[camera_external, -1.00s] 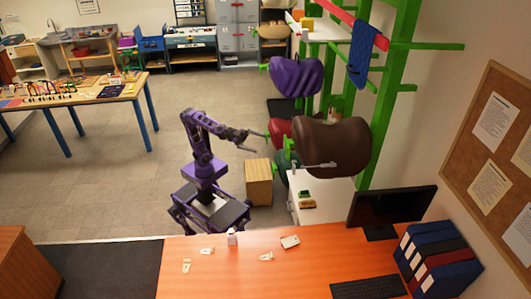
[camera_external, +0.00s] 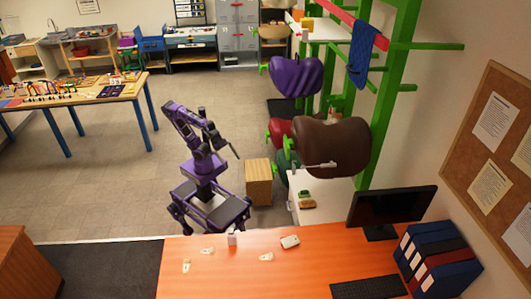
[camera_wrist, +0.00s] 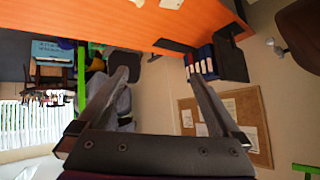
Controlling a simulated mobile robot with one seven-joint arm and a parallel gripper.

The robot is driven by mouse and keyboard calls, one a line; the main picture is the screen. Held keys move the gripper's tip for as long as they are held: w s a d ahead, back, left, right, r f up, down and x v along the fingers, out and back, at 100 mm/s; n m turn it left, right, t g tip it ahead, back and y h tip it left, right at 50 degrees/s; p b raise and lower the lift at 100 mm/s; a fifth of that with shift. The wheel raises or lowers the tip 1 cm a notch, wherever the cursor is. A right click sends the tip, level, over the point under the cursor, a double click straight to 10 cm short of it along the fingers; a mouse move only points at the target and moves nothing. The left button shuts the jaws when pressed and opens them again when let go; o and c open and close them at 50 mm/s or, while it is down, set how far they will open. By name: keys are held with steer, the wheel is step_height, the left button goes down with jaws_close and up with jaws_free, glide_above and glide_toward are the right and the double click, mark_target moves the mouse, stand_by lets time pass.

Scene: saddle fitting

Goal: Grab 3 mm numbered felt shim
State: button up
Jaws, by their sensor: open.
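Several small pale pieces lie on the orange desk (camera_external: 330,262) in the external view: one at the front left (camera_external: 186,266), one behind it (camera_external: 207,251), and one near the middle (camera_external: 266,257). They may be the felt shims; numbers and thickness are too small to read. My gripper (camera_external: 236,153) is in the air behind the desk, away from these pieces. In the wrist view my gripper (camera_wrist: 157,75) is open, with nothing between its fingers. A whitish item (camera_wrist: 171,4) shows on the desk at that view's top edge.
A small white container (camera_external: 232,239) and a white, box-like item (camera_external: 290,242) also stand on the desk. A monitor (camera_external: 392,207), keyboard (camera_external: 368,287) and binders (camera_external: 437,262) occupy its right. A wooden cabinet (camera_external: 259,182) and saddle rack (camera_external: 390,95) are right of my base.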

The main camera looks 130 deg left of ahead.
steer(key=s+a+f+n+g, duration=0.1)
steer(key=s+a+f+g, duration=0.1)
steer(key=s, duration=0.4)
steer(key=s+a+f+n+g, duration=0.2)
steer(key=s+a+f, duration=0.3)
steer(key=s+f, duration=0.1)
steer(key=shift+s+f+y+p, duration=0.3)
steer(key=shift+f+p, duration=0.15)
steer(key=shift+f, duration=0.15)
steer(key=shift+a+f, duration=0.1)
steer(key=shift+c, duration=0.3)
steer(key=c, duration=0.5)
